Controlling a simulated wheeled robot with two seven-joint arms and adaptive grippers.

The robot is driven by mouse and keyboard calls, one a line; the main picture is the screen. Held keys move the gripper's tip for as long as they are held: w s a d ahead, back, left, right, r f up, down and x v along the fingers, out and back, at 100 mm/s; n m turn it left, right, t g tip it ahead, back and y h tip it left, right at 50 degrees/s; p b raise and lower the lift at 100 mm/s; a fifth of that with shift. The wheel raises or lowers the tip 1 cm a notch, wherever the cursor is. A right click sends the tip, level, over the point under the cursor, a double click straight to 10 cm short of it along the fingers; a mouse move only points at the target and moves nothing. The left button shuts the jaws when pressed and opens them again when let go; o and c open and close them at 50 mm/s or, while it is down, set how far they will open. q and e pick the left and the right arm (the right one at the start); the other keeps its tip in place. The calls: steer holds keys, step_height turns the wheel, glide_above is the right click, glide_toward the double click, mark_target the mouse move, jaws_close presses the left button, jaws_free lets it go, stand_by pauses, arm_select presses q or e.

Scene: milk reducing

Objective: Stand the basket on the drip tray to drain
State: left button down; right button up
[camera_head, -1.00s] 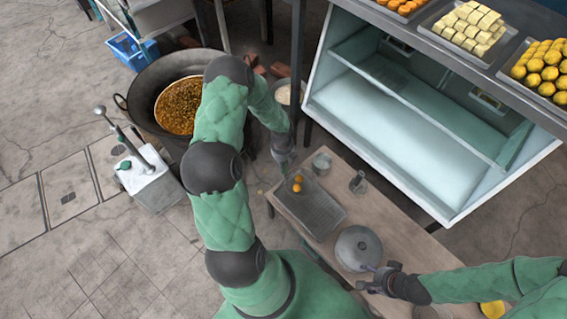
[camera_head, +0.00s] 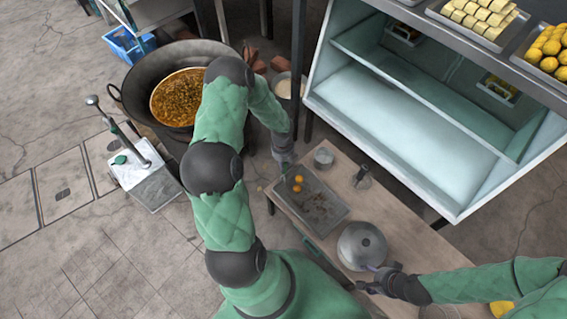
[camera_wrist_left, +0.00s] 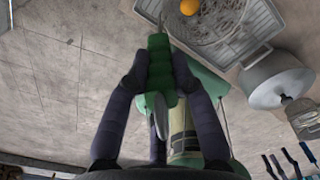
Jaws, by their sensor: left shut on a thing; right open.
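The grey drip tray (camera_head: 333,220) lies at the left end of the wooden table in the head view; it also shows in the wrist view (camera_wrist_left: 258,42). Two orange balls lie toward its far end. In the wrist view, a round wire-mesh shape that looks like the basket (camera_wrist_left: 214,24) lies within the tray outline. My left gripper (camera_head: 284,163) is at the tray's far left corner. In the wrist view its fingers (camera_wrist_left: 160,80) are shut on a green handle; its join to the basket is unclear. My right gripper (camera_head: 376,282) is open beside the lidded pot.
The lidded pot (camera_head: 362,246) stands right of the tray. A metal cup (camera_head: 323,158) and a glass jar (camera_head: 362,178) stand behind it. A large wok (camera_head: 150,85) is at the left. The glass-fronted case (camera_head: 430,110) rises behind the table.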

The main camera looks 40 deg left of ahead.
arm_select(q)
steer(key=shift+f, duration=0.35)
steer(key=c, duration=1)
jaws_free()
step_height(320, 180, up, 12)
steer(key=shift+a, duration=0.15)
